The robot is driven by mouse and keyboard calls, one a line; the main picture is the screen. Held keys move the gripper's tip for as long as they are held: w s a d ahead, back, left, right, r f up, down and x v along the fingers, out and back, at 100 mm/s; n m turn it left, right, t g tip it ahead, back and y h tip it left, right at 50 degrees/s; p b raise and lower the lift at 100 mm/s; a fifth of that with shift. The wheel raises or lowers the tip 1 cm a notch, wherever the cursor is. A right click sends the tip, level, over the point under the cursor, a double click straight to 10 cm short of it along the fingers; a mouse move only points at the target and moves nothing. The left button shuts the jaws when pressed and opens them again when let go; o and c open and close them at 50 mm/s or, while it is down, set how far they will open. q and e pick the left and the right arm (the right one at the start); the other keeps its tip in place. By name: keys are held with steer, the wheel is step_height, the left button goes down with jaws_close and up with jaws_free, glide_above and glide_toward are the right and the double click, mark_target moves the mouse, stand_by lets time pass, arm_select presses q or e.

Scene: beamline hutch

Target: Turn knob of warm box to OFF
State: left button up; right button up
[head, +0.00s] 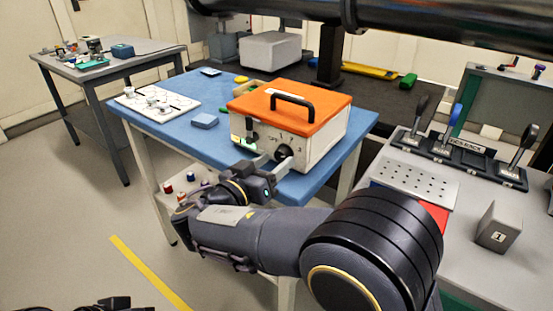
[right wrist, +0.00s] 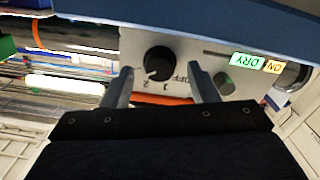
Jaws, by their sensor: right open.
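The warm box (head: 318,128) has an orange lid, a black handle and a pale front, and stands on the blue table. Its round black knob (head: 283,153) is on the front panel and also shows in the right wrist view (right wrist: 157,60). There, its white mark seems to point towards the printed 2, away from the OFF label (right wrist: 181,74). My right gripper (head: 268,162) is open at the front panel. In the right wrist view, its fingers (right wrist: 160,72) stand on either side of the knob, without clear contact. Dark parts at the head view's bottom left may be my left gripper; its fingers are hidden.
A grey bench with levers (head: 460,151) stands right.

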steer(key=shift+w+d, duration=0.45)
steer(key=shift+w, duration=0.15)
steer(key=c, duration=1)
steer(key=shift+o, duration=0.2)
